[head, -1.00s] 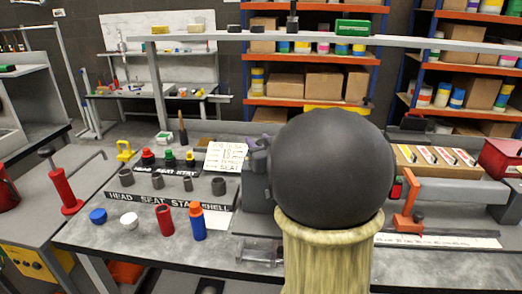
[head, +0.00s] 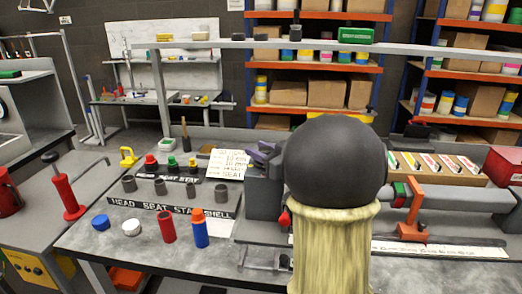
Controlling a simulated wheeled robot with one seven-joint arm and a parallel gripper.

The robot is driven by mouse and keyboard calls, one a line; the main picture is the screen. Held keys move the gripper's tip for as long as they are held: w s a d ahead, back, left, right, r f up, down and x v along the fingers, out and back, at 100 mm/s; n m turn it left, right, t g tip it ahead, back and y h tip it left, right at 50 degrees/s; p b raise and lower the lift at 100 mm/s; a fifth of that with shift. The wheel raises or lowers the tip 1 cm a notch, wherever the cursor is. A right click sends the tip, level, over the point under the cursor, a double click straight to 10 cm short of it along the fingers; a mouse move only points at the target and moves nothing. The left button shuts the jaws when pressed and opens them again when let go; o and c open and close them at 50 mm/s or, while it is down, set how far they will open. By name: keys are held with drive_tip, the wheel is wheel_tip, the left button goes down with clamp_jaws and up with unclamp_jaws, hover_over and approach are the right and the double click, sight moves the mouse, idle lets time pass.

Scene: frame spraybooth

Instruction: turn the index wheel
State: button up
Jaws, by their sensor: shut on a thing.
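A grey bench machine (head: 263,191) stands at the middle of the bench, with a dark purplish angular part (head: 264,153) at its top. I cannot tell whether that part belongs to the index wheel. No index wheel shows clearly; the area right of the machine's head is hidden by my own arm, a big dark round joint above a pale yellow sleeve. My gripper is not seen, probably behind this arm. A small red knob (head: 285,219) shows beside the sleeve.
An orange bracket (head: 411,218) stands right of my arm. A shelf rail crosses above.

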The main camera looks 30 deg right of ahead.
drive_tip(key=shift+r, duration=0.1)
drive_tip(key=o, duration=1)
wheel_tip(320, 180, up, 10)
drive_tip(key=p, duration=0.2)
drive_tip(key=shift+w+p, duration=0.1)
drive_tip(key=shift+p, duration=0.2)
drive_tip(key=shift+c, duration=0.3)
